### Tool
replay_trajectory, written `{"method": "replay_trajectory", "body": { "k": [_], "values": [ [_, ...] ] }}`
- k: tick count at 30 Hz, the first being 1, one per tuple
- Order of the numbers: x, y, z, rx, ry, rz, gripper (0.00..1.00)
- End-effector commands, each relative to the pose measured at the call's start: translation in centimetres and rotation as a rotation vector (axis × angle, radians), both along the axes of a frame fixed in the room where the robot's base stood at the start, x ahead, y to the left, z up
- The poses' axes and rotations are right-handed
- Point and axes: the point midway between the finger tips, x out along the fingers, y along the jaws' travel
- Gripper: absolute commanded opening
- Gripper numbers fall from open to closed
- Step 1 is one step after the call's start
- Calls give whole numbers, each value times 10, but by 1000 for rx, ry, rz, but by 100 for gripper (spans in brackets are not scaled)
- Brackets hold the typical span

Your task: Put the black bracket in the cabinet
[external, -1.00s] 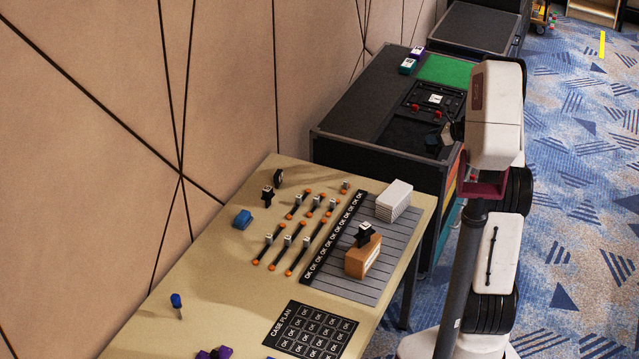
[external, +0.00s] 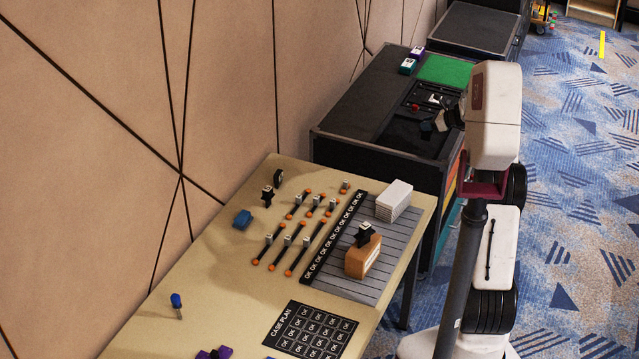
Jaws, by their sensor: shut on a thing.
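My gripper (external: 437,116) is small and partly hidden by my arm. It is low over the right part of the black cabinet-like case (external: 350,110), by a recessed panel with red parts. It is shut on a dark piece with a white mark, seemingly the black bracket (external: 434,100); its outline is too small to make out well. The case's colored front edge is mostly hidden behind my arm.
The tan table (external: 215,290) holds several orange-ended black bars, a white stack (external: 394,199), a blue block (external: 242,219) and a blue-handled tool (external: 176,304). A green mat (external: 443,69) and two small boxes (external: 408,66) lie at the case's far end. The case's left top is clear.

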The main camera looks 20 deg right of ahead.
Motion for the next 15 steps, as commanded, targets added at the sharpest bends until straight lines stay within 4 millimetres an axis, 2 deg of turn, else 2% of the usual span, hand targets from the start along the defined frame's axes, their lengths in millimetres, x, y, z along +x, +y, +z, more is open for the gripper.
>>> {"method": "replay_trajectory", "body": {
  "k": [10, 15],
  "values": [
    [0, 0, -1, 0, 0, 0, 0],
    [0, 0, -15, 0, 2, 0, 0]
  ]
}}
